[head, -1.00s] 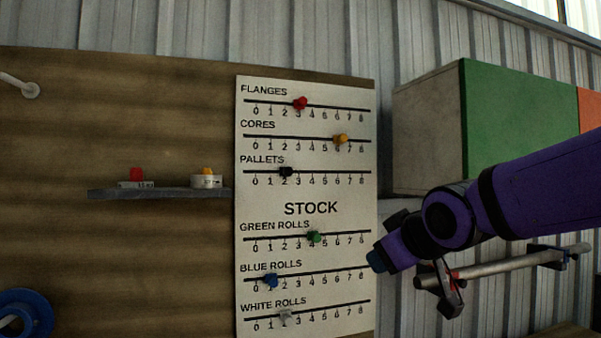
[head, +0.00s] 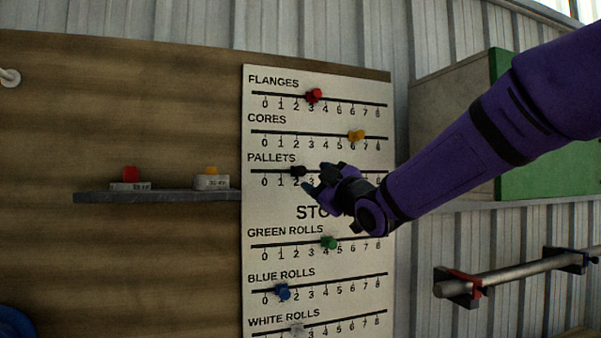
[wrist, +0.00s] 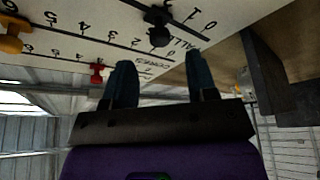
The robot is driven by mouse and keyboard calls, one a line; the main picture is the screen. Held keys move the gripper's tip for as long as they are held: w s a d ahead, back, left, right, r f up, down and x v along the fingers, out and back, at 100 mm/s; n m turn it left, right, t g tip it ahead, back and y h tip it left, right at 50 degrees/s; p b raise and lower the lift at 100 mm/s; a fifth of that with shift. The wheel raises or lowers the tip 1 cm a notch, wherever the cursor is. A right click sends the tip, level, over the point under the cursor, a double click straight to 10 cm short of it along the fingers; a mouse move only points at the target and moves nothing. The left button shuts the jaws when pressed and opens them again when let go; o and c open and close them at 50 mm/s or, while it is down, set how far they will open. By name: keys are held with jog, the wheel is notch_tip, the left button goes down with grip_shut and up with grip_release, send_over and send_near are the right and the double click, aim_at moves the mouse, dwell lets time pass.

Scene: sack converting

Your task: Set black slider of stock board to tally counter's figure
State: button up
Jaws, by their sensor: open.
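The black slider (head: 298,171) sits on the PALLETS line of the white stock board (head: 318,212), at about the 2 mark. It also shows in the wrist view (wrist: 157,16), beyond my fingertips. My gripper (head: 317,183) is open in front of the board, just right of and slightly below the black slider. In the wrist view, its two fingers (wrist: 162,75) are spread and nothing is between them. Two white tally counters stand on the shelf at left, one with a red top (head: 130,185) and one with a yellow-orange top (head: 211,182). Their figures are too small to read.
The red slider (head: 314,95) and yellow slider (head: 356,136) are above; the green slider (head: 329,242), blue slider (head: 283,291) and white slider (head: 297,329) are below. The grey shelf (head: 160,197) juts out left of the board. A metal bar (head: 510,273) is at right.

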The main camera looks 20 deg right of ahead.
aim_at(304, 172)
jog(key=x, duration=0.7)
jog(key=shift+w+a, duration=0.1)
jog(key=shift+w, duration=0.05)
grip_shut()
